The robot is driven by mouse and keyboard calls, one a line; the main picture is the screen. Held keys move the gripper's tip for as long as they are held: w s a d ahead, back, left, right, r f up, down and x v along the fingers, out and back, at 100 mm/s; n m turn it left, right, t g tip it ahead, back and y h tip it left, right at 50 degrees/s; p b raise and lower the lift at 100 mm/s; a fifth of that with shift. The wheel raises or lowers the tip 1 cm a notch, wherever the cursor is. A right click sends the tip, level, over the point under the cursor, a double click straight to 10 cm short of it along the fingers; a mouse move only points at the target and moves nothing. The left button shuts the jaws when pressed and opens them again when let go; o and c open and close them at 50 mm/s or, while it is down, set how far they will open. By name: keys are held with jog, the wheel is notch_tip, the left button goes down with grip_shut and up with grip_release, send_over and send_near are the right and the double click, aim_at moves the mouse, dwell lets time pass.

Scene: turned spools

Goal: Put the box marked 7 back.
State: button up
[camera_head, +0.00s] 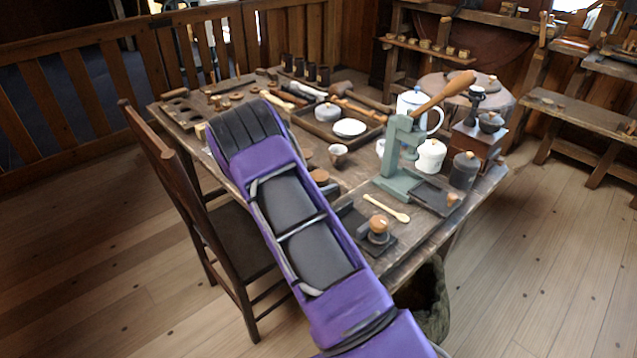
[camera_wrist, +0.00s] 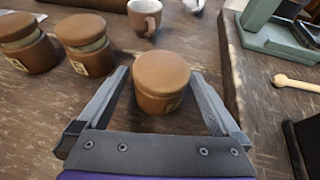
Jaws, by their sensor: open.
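A round wooden box (camera_wrist: 162,82) with a domed lid stands upright on the table between the fingers of my gripper (camera_wrist: 160,76) in the wrist view. The gripper is open, one finger on each side, and I see no clear contact. Its pale label is partly visible, but I cannot read its mark. Two similar round boxes, a nearer one (camera_wrist: 85,42) and a farther one (camera_wrist: 27,42), stand to the left; their labels are also unreadable. In the head view a wooden lid (camera_head: 320,176) shows beside my purple arm, which hides my fingers.
A mug (camera_wrist: 145,16) stands beyond the box. To the right are a green press (camera_head: 398,160), a wooden spoon (camera_head: 387,208) and a dark tray (camera_head: 352,222) bearing a wooden-topped piece (camera_head: 379,226). A raised board edge (camera_wrist: 229,75) runs right of the gripper. A chair (camera_head: 235,240) stands left.

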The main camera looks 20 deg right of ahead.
jog(key=p+v, duration=0.1)
jog(key=v, duration=1.1)
jog(key=shift+r, duration=0.1)
